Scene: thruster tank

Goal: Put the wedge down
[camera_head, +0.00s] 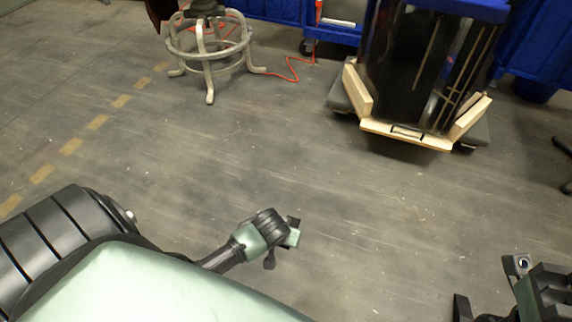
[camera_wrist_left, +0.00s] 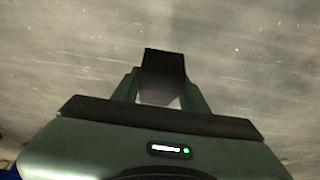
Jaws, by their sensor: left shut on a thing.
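The wedge (camera_wrist_left: 163,72) shows in the left wrist view as a dark, blocky piece between the two green fingers of my left gripper (camera_wrist_left: 163,98). The gripper is shut on it, and bare floor shows beyond. In the head view my left gripper (camera_head: 292,232) is out over the floor near the bottom middle. The wedge is too small and dark there to tell from the gripper parts. My right gripper (camera_head: 488,288) is partly in view at the bottom right corner, and its jaw state is unclear.
A dark tank (camera_head: 415,65) stands on a wheeled base with pale wooden boards (camera_head: 405,134) at the back right. A metal stool (camera_head: 208,48) stands at the back left, with an orange cable (camera_head: 290,68) beside it. Blue bins line the back. The middle floor is clear.

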